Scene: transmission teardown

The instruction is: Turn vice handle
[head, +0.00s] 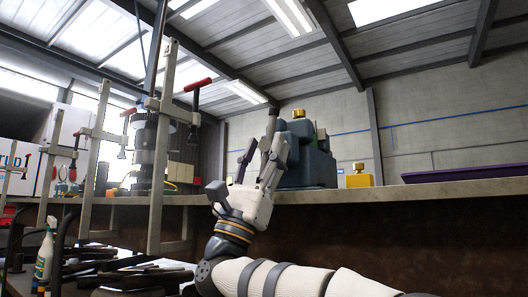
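A dark blue-grey block-shaped body (309,160) with a gold top stands on the workbench, right of centre. It looks like the vice, but I cannot make out its jaws. My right gripper (261,150) is raised in front of its left side, fingers pointing up. A gap shows between its dark finger parts. A slim grey upright piece (271,122) stands by the fingertips; I cannot tell whether it is the vice handle or part of the gripper. Whether the fingers touch or hold anything is hidden by the low angle. My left gripper is out of view.
The workbench (430,176) runs across at gripper height. Clamps with red handles (198,85) stand at the left, around a stacked metal part (146,150). A yellow block (359,180) and a purple tray (465,173) lie right. A spray bottle (45,254) and dark tools are lower left.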

